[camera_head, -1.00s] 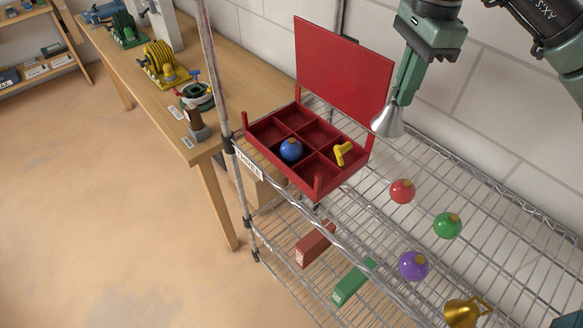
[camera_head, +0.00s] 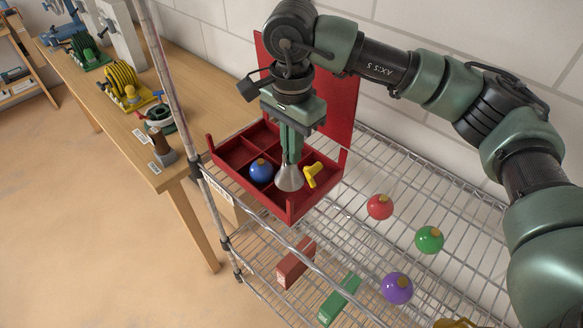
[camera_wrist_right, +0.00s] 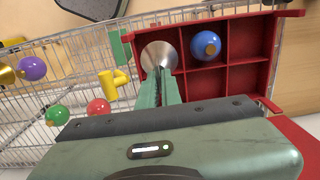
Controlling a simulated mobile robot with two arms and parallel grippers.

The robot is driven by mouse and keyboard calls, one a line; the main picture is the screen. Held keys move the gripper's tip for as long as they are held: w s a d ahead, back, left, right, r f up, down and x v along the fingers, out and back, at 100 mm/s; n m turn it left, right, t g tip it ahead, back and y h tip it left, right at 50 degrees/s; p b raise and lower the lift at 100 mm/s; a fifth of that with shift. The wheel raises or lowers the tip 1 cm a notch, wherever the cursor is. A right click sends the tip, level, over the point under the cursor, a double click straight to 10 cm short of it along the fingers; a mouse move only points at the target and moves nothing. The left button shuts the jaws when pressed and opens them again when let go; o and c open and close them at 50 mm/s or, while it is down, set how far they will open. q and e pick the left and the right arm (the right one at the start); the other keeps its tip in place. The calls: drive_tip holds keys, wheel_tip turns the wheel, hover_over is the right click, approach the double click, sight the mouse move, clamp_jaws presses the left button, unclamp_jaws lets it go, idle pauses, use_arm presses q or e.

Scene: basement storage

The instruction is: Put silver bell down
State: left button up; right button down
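The silver bell (camera_head: 289,179) hangs mouth down from my right gripper (camera_head: 291,160), whose fingers are shut on its top. The bell is over or inside the front-row right-end compartment of the open red box (camera_head: 232,173). The wrist view shows the bell (camera_wrist_right: 159,56) at that end, beside the blue ornament (camera_wrist_right: 205,46), which sits in the front middle compartment. I cannot tell whether the bell touches the box floor. A yellow piece (camera_head: 313,173) is at the box's right end, close to the bell. My left gripper is not in view.
Red (camera_head: 380,207), green (camera_head: 429,239) and purple (camera_head: 397,288) ornaments lie on the wire shelf, with a gold bell (camera_wrist_right: 7,75) at its end. The box's raised lid (camera_head: 337,110) stands behind my gripper. Red and green blocks lie on the lower shelf.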

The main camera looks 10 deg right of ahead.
sight(292, 173)
wheel_tip(292, 173, down, 7)
drive_tip(key=shift+f+p, duration=0.1)
drive_tip(key=shift+p, duration=0.55)
drive_tip(key=c, duration=1.6)
unclamp_jaws()
